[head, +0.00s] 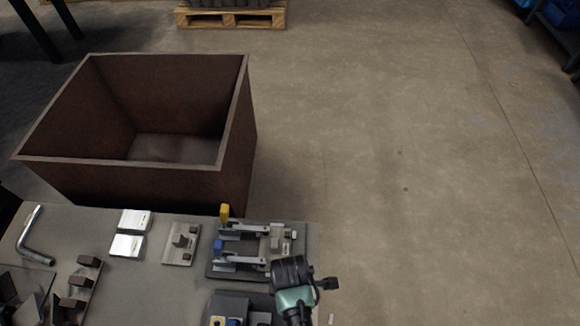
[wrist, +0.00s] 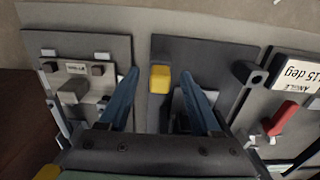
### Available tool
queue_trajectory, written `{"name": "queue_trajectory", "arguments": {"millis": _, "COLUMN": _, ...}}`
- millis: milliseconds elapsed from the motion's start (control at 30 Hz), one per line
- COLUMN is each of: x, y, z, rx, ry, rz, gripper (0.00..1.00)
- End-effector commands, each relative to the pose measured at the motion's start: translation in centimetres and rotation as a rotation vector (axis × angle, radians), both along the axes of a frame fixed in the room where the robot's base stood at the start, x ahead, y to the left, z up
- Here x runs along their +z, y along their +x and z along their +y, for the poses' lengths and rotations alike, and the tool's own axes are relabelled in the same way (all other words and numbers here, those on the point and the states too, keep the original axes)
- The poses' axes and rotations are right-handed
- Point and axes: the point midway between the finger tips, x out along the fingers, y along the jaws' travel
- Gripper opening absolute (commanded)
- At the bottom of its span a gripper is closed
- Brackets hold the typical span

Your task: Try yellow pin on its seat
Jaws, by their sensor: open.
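In the wrist view, a yellow block, which looks like the yellow pin (wrist: 160,79), stands on a dark plate (wrist: 175,48). My gripper (wrist: 160,88) is open, with one blue finger on each side of the yellow block and a gap on both sides. I cannot tell how high the fingertips are over the plate. The lower part of the plate is hidden by my gripper, and I cannot make out the pin's seat.
A clamp fixture with yellow (head: 225,212) and blue (head: 218,246) handles sits at the table's back right. A brown crate (head: 150,178) stands behind the table. In the wrist view, a "15 deg" label block (wrist: 296,72) and red handle (wrist: 282,118) lie right.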

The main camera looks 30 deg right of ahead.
Motion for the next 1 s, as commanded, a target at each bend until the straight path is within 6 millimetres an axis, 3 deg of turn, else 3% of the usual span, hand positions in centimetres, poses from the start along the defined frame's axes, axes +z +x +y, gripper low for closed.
{"name": "queue_trajectory", "arguments": {"millis": 67, "x": 0.0, "y": 0.0, "z": 0.0, "rx": 0.0, "ry": 0.0, "rz": 0.0, "gripper": 0.6}}
{"name": "queue_trajectory", "arguments": {"millis": 400, "x": 0.0, "y": 0.0, "z": 0.0, "rx": 0.0, "ry": 0.001, "rz": 0.001, "gripper": 0.0}}
{"name": "queue_trajectory", "arguments": {"millis": 1000, "x": 1.3, "y": 0.0, "z": 0.0, "rx": 0.0, "ry": 0.001, "rz": 0.001, "gripper": 0.0}}
